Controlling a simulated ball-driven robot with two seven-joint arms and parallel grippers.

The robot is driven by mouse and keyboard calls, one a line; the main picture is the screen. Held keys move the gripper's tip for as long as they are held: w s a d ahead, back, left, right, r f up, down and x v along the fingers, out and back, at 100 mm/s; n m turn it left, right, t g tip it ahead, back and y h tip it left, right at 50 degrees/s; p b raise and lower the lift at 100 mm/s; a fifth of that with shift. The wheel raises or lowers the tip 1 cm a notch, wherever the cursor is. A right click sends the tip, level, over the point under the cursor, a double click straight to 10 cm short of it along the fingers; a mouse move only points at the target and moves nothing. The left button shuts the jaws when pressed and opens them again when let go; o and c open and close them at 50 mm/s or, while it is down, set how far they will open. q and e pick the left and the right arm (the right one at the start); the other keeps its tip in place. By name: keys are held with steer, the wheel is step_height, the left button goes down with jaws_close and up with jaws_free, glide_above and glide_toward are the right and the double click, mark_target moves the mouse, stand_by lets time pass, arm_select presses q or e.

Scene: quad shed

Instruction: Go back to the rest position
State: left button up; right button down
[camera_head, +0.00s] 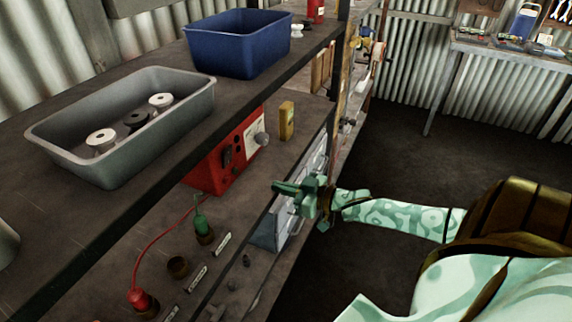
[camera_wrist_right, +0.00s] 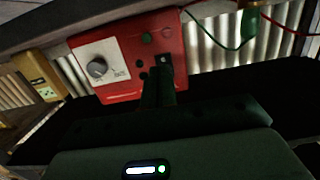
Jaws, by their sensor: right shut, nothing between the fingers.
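My right gripper (camera_head: 284,188) is shut and empty, in front of the lower shelf with its fingers pointing left. Its arm comes in from the right in the head view. In the right wrist view the shut fingers (camera_wrist_right: 160,88) point toward the red box. The red box (camera_head: 222,165) has a dial and a switch on its front and stands on the lower shelf. It also shows in the right wrist view (camera_wrist_right: 122,82). My fingers appear apart from it in the head view. My left gripper is not in view.
A grey tray (camera_head: 88,172) with spools and a blue bin (camera_head: 236,47) stand on the upper shelf. A yellow box (camera_head: 286,120) is beside the red box. A green plug (camera_head: 201,220) and a red plug (camera_head: 139,299) stand at sockets. The dark floor (camera_head: 430,150) behind is open.

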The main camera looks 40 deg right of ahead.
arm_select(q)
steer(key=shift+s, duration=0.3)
arm_select(e)
steer(key=shift+s+f, duration=0.1)
steer(key=shift+s, duration=0.15)
steer(key=shift+d, duration=0.1)
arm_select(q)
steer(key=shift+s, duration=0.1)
